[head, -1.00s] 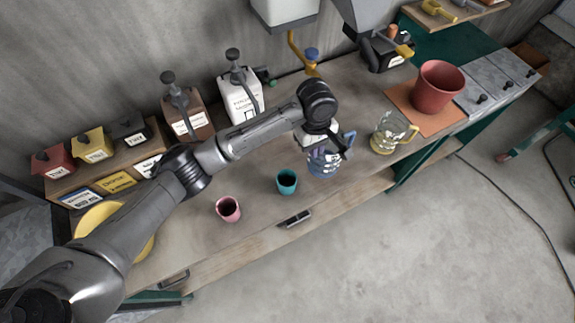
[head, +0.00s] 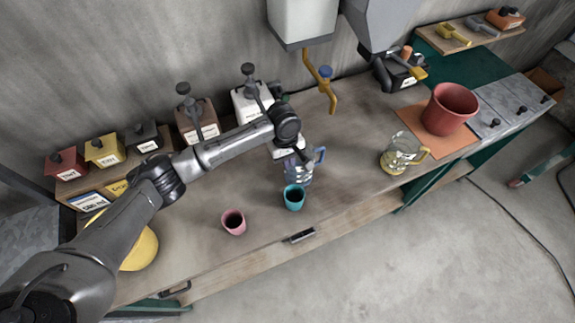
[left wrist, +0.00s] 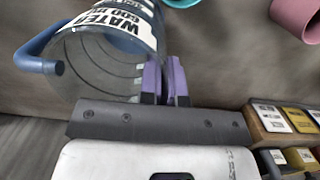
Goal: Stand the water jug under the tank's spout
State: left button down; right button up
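The water jug (head: 300,172) is clear, with a blue handle on its right side. Its label reads "WATER" in the left wrist view (left wrist: 105,60). My left gripper (head: 290,155) is at the jug's left side, opposite the handle. In the left wrist view its purple fingers (left wrist: 166,80) are close together at the jug's wall, shut on it. I cannot tell whether the jug's base touches the bench. The white tank (head: 302,18) is on the wall, with a yellow spout (head: 328,90) and blue knob. The jug is left of and nearer than the spout.
A teal cup (head: 294,200) stands just in front of the jug, and a pink cup (head: 233,224) to its left. A yellow-handled jug (head: 397,158) and red pot (head: 447,110) are on the right. Labelled containers line the back. The bench (head: 350,130) below the spout looks clear.

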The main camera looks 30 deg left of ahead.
pick_arm(q)
jog(key=shift+f, duration=1.65)
jog(key=c, duration=1.3)
grip_release()
jog(key=shift+f, duration=0.1)
jog(key=r, duration=0.8)
jog(key=a+r, duration=0.1)
jog(key=r, duration=0.3)
jog(key=shift+w+a+r, duration=0.1)
jog(key=shift+w, duration=0.3)
